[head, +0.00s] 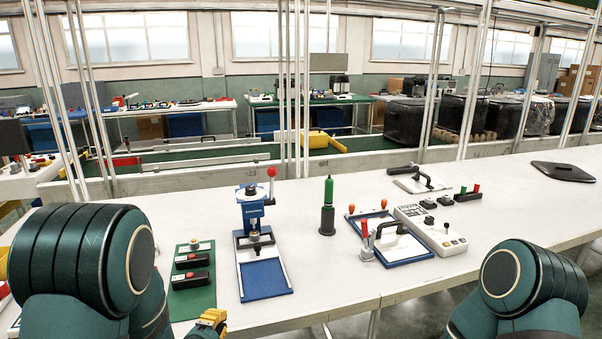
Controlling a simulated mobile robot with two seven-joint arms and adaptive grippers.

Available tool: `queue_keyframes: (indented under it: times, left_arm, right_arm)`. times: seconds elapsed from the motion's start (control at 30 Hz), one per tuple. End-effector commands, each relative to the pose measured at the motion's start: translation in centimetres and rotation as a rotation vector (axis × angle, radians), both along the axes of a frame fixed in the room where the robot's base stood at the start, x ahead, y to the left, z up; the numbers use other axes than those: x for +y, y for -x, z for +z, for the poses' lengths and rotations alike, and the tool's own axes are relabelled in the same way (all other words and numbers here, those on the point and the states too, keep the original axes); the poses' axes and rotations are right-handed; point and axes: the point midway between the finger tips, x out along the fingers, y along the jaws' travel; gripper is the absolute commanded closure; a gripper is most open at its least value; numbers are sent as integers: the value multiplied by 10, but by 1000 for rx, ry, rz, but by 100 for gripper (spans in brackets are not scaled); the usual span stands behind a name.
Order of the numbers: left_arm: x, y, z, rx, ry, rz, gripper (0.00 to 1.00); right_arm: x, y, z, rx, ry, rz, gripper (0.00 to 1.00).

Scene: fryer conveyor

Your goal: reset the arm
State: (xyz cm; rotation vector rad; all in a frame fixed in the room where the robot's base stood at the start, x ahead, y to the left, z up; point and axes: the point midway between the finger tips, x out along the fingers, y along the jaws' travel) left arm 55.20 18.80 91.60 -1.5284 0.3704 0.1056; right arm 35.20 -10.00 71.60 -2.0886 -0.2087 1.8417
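My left arm comes in at the lower left, with its dark green links filling that corner. A small yellow and black part of my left gripper (210,323) shows at the bottom edge, just below the green mat at the table's front. Its fingertips are mostly cut off, so I cannot tell whether it is open or shut. My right arm shows at the lower right as a rounded dark green link. My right gripper is out of view.
The white table (335,275) carries a blue press (251,207), a green mat (193,301) with black switch boxes, a green-topped tool (327,208), a blue-edged fixture (405,250) and a control box (431,230). A black pad (563,172) lies far right. The table's front middle is clear.

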Motion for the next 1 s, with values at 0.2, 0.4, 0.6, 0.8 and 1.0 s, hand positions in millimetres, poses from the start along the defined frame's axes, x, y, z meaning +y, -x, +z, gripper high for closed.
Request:
queue_keyframes:
  times: [0.2,0.4,0.6,0.8,1.0]
  left_arm:
    - [-4,31,-74,320,352,205,100]
    - [-23,86,-145,684,762,540,100]
    - [-57,154,-189,1023,1132,982,100]
    - [-82,193,-200,1200,1304,1281,100]
    - [-88,202,-200,1235,1337,1352,100]
  right_arm:
    - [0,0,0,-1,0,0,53]
    - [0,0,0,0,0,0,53]
    - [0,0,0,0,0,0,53]
    - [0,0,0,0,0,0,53]
    - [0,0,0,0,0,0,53]
